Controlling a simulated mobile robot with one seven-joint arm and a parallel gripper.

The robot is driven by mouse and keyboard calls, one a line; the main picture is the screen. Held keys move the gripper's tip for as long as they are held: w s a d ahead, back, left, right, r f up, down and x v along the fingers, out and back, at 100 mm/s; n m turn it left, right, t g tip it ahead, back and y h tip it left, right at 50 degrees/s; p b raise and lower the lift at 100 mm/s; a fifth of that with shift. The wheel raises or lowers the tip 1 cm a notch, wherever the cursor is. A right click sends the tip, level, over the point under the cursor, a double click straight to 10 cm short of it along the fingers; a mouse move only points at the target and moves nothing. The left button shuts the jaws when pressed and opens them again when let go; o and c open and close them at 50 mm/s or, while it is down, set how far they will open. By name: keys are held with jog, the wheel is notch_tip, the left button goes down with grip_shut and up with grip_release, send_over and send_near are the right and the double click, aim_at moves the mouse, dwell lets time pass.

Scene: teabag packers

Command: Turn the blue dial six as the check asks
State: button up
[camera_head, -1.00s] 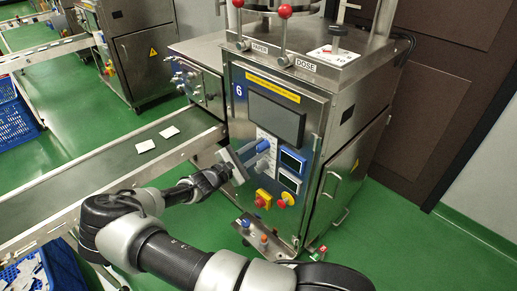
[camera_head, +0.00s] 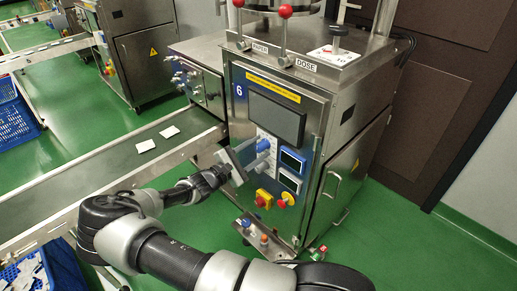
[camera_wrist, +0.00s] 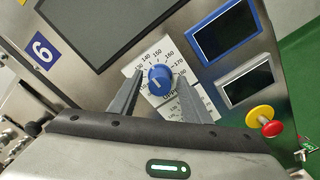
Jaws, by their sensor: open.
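The blue dial (camera_wrist: 160,80) sits on a white scale plate (camera_wrist: 140,68) on the front of machine 6, with printed numbers such as 140, 150 and 160 around it. A light pointer mark shows on the dial. My gripper (camera_wrist: 160,88) is open in the wrist view, with one finger on each side of the dial; I cannot tell whether they touch it. In the head view my gripper (camera_head: 250,152) is at the panel and the blue dial (camera_head: 263,145) shows at its upper finger. The blue number 6 sign (camera_head: 239,90) is at the panel's upper left.
A dark screen (camera_head: 276,117) is above the dial. A blue-framed display (camera_head: 292,161) and a grey-framed display (camera_head: 289,180) are to the right. A yellow-and-red switch (camera_head: 263,198) and a red button (camera_head: 283,202) are below. A conveyor (camera_head: 110,171) with two white packets runs left.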

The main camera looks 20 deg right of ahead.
jog(key=p+v, duration=0.2)
jog(key=v, duration=1.5)
jog(key=shift+r, duration=0.1)
jog(key=s+r+m+y, duration=0.7)
jog(key=s+r+y, duration=0.2)
jog(key=s+r, duration=0.5)
jog(key=s+r+m+y, duration=0.7)
jog(key=s+r, duration=0.4)
jog(key=r, duration=0.5)
notch_tip(320, 180, up, 21)
jog(key=n+y+p, duration=0.1)
jog(key=p, duration=1.9)
jog(key=shift+s+a+g+p, duration=0.25)
jog(key=shift+a+g+p, duration=0.05)
jog(key=shift+a, duration=0.05)
